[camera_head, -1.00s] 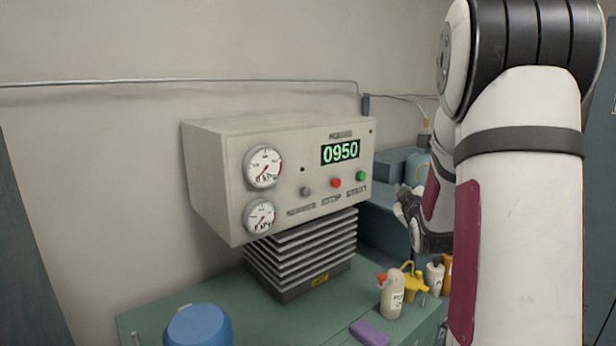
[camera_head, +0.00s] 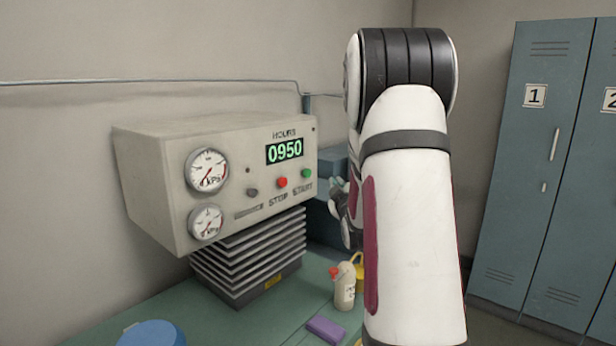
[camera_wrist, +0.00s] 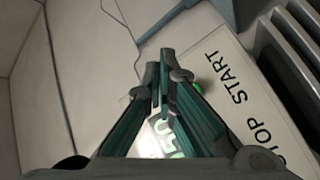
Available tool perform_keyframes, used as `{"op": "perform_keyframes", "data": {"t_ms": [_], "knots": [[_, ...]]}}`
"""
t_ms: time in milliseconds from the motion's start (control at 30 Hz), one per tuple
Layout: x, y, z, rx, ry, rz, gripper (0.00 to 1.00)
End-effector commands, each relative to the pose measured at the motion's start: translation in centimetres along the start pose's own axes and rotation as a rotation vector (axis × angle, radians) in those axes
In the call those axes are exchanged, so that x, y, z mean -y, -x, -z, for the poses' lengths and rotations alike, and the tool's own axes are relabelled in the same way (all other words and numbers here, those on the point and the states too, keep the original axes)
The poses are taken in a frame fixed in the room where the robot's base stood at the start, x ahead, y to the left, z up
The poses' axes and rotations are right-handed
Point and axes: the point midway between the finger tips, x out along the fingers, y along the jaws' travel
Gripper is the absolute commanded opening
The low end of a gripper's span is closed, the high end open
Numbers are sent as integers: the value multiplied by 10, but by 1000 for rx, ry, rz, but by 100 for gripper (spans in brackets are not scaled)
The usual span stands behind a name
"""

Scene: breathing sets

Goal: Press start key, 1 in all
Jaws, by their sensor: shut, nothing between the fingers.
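The start key is a green round button (camera_head: 306,173) at the right end of the beige machine's front panel (camera_head: 240,222), above the word START. A red button (camera_head: 281,182) and a grey button (camera_head: 252,192) sit to its left. The display (camera_head: 285,151) reads 0950. My gripper (camera_head: 340,188) is just right of the panel in the head view, partly hidden by my arm. In the wrist view my gripper (camera_wrist: 165,62) is shut and empty, its fingers over the panel. A bit of the green button (camera_wrist: 198,88) shows beside the right finger; contact cannot be told.
Two gauges (camera_head: 206,171) are on the panel's left. A bottle with a red cap (camera_head: 345,288), a purple block (camera_head: 325,329) and a blue round lid (camera_head: 152,334) are on the green bench. Blue-grey lockers (camera_head: 530,180) stand at the right.

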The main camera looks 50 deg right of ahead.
Motion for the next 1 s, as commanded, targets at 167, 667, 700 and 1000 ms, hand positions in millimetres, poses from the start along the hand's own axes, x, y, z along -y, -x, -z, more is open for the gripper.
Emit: {"op": "perform_keyframes", "data": {"t_ms": [167, 667, 700, 1000], "knots": [[14, -18, 14, -4, 0, 1, 0], [32, -43, 31, -1, 0, 1, 0], [32, -43, 32, 0, 0, 1, 0], [31, -43, 32, 0, 0, 1, 0]]}}
